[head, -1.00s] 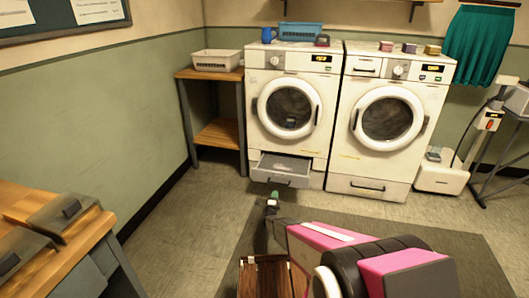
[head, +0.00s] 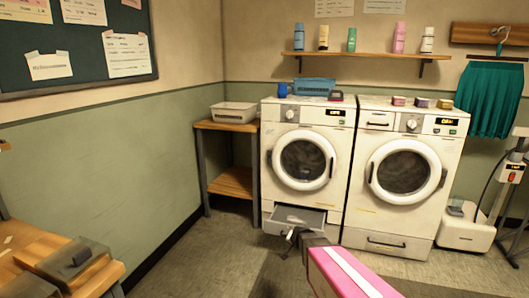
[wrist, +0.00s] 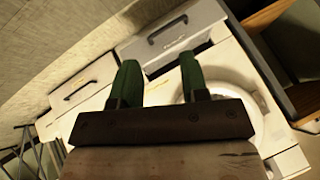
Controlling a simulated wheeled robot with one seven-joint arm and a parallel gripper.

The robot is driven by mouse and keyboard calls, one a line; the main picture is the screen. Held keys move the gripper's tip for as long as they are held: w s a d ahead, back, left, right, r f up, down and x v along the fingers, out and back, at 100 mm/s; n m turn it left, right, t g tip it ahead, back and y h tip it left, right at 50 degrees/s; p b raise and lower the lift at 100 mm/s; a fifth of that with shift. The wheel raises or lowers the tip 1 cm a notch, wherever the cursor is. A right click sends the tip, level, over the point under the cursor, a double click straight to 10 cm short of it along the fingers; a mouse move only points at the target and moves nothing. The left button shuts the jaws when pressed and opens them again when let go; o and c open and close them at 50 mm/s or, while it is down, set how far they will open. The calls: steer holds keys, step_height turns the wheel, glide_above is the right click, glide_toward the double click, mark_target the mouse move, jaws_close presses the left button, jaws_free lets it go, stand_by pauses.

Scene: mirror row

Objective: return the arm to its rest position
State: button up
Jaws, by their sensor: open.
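My gripper (head: 292,236) is low in front of the left washing machine, by its pulled-out bottom drawer (head: 296,217). My pink and dark arm reaches in from the bottom of the head view. In the wrist view my gripper (wrist: 157,76) shows two green fingers spread apart with nothing between them. The drawer front with its dark handle (wrist: 168,31) lies beyond the fingertips there. The head view does not show clearly whether the fingers touch the drawer.
The left machine (head: 303,155) and right machine (head: 405,170) stand side by side, doors shut. A wooden shelf stand (head: 230,183) is at their left, a white scale-like unit (head: 465,230) at right. A wooden table (head: 95,285) is at lower left. Floor between is clear.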

steer(key=s+d+r+n+g, duration=0.1)
steer(key=s+r+n+g, duration=0.1)
steer(key=s+r, duration=0.2)
steer(key=s+d+r+n+g, duration=0.1)
steer(key=s+r, duration=0.3)
steer(key=s, duration=0.7)
steer(key=s+d+r+n+g+h, duration=0.1)
steer(key=s+d+r+n+g, duration=0.1)
steer(key=s, duration=0.5)
steer(key=shift+s+d+r+n+g, duration=0.3)
steer(key=shift+s+d+r+g, duration=0.1)
steer(key=shift+r+g, duration=0.6)
steer(key=shift+f, duration=0.15)
